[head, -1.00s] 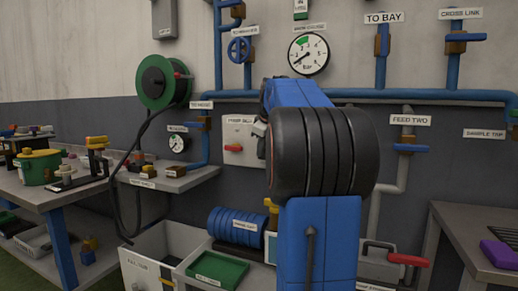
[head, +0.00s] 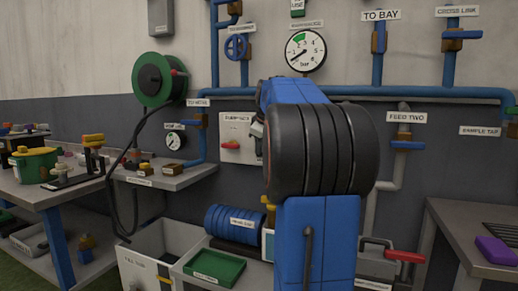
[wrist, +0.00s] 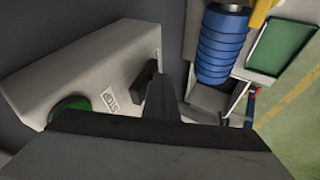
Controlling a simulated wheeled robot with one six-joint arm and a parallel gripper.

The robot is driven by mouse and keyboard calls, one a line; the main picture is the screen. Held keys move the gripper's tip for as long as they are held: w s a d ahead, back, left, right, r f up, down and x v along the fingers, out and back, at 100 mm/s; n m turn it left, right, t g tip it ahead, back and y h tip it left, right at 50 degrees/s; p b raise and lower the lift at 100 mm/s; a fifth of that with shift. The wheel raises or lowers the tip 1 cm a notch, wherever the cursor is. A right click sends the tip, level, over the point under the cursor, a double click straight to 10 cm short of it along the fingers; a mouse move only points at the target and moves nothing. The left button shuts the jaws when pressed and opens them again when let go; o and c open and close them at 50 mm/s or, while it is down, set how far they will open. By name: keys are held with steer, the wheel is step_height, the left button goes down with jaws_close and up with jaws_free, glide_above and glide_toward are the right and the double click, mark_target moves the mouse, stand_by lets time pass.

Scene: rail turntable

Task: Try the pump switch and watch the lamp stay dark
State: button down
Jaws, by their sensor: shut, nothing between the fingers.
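In the wrist view, a pale box (wrist: 105,60) with a STOP label and a green round part (wrist: 70,106) fills the left. My gripper (wrist: 160,86) is shut and empty, its dark fingers close by the right side of this box. Whether they touch it is unclear. In the head view the fingers are hidden behind my arm. I cannot make out a lamp for certain.
A pressure gauge (head: 305,51) and blue pipes run above. A shelf (head: 165,182) with small parts is to the left. Below are a pale tub (head: 150,250), a green tray (head: 214,268) and a blue ribbed coil (head: 232,223). A red-handled toolbox (head: 390,255) is to the right.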

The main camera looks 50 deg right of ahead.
steer(key=shift+r, duration=0.95)
